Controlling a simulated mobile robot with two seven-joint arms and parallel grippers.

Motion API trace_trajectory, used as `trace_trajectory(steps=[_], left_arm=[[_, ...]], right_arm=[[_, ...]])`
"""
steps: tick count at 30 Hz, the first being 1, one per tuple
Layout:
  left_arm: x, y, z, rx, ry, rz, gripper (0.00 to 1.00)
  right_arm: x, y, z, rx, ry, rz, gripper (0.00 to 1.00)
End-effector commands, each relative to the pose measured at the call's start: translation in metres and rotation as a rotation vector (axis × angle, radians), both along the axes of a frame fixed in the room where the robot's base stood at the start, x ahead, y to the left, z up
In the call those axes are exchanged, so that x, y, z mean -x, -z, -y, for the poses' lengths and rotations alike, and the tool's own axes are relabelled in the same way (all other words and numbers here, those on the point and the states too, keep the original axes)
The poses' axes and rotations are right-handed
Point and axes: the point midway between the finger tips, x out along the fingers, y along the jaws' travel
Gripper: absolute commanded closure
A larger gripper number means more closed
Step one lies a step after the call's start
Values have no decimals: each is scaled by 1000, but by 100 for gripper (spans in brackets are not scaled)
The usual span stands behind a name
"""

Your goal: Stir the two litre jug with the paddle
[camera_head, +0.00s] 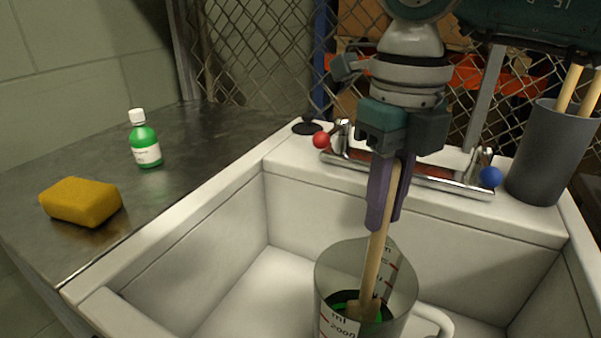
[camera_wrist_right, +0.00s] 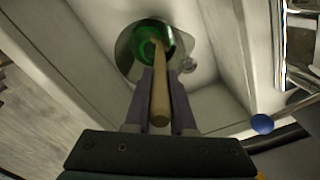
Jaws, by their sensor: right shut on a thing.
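The two litre jug (camera_head: 398,292) stands in the white sink, clear-walled with red marks, with green liquid low inside. My right gripper (camera_head: 383,222) is above the jug, shut on the wooden paddle (camera_head: 374,262). The paddle slants down through the jug's mouth, its lower end at the green liquid. The right wrist view shows the paddle (camera_wrist_right: 159,95) between the purple fingers, running into the jug (camera_wrist_right: 128,52). The paddle's tip is partly hidden in the liquid. My left gripper is not in either view.
The white sink (camera_head: 215,230) walls surround the jug. A tap with red knob (camera_head: 321,140) and blue knob (camera_head: 490,176) is behind. A grey pot (camera_head: 538,160) with wooden sticks stands right. A yellow sponge (camera_head: 80,201) and green bottle (camera_head: 146,145) are on the metal counter (camera_head: 200,150).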

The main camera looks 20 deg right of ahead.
Motion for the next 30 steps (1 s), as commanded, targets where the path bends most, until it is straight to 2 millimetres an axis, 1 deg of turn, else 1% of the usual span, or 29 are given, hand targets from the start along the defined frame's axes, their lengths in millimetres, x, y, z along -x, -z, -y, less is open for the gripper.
trace_trajectory(steps=[1,5,8,12,15,19,23,26,30], left_arm=[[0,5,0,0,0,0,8],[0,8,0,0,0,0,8],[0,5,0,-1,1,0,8],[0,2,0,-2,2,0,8],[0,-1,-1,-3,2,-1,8],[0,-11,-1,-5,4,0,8],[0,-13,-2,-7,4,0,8],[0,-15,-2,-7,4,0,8],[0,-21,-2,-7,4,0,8]], right_arm=[[-4,2,-4,-1,-2,3,100],[-10,0,-10,-1,-1,2,100],[-9,-1,-15,-1,-3,1,100],[-7,-2,-27,-2,-4,1,100],[-4,-2,-31,0,-3,0,100],[7,-3,-34,1,-4,-1,100],[14,-2,-36,0,-2,0,100],[17,-1,-33,1,0,0,100],[26,-2,-25,1,0,0,100]])
